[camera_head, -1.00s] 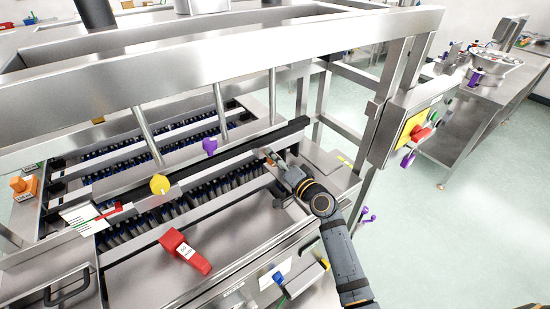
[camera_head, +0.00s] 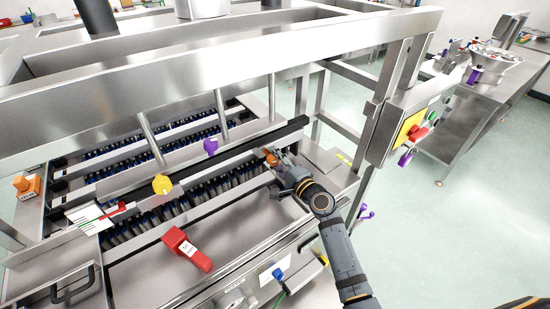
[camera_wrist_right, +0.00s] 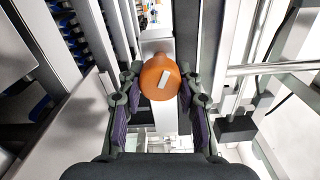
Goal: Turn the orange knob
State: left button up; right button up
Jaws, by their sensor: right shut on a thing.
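The orange knob (camera_wrist_right: 159,80) fills the middle of the right wrist view, with a pale rectangular mark on its face. In the head view the orange knob (camera_head: 271,157) shows small at the right end of the dark rail, beside my gripper. My right gripper (camera_wrist_right: 157,105) has its two dark fingers on either side of the knob and is shut on it. In the head view my right gripper (camera_head: 280,168) reaches in from the lower right. Its fingers partly cover the knob there. My left gripper is in neither view.
Another orange piece (camera_head: 22,184) is at the far left. A steel frame beam (camera_head: 220,48) crosses above.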

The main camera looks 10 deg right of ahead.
dwell(0.5)
jog(key=o, duration=1.2)
jog(key=shift+c, duration=0.2)
jog(key=shift+d, duration=0.1)
jog(key=v, duration=1.2)
